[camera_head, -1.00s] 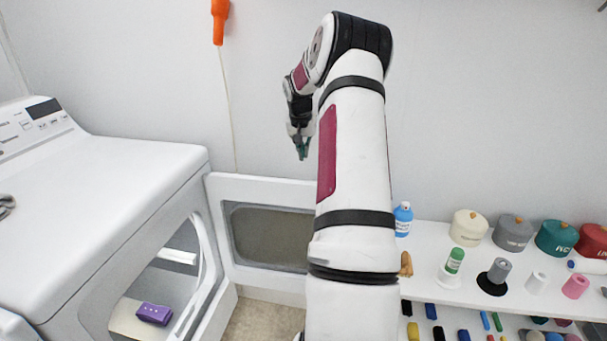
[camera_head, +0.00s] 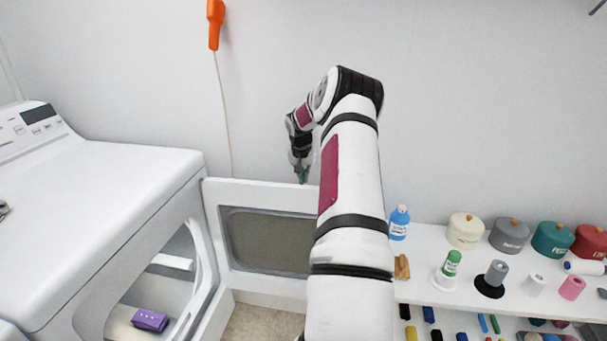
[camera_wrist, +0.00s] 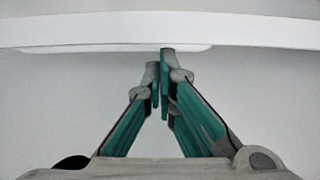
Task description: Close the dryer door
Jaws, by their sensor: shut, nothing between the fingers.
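The white dryer (camera_head: 110,215) stands at the left in the head view. Its door (camera_head: 262,286) is swung wide open to the right, with a grey-brown window panel (camera_head: 268,241) on it. The dryer opening shows a purple item (camera_head: 150,320) inside. My gripper (camera_head: 302,178) is shut and empty, pointing down at the top edge of the door, near its right part. In the wrist view the closed fingertips (camera_wrist: 161,58) overlap a white edge (camera_wrist: 160,30), which looks like the door's top. I cannot tell whether they touch it. My arm hides the door's right end.
A white shelf (camera_head: 420,285) at the right holds a blue bottle (camera_head: 399,222), thread spools and several lidded pots. A strip of floor (camera_head: 262,325) shows below the door.

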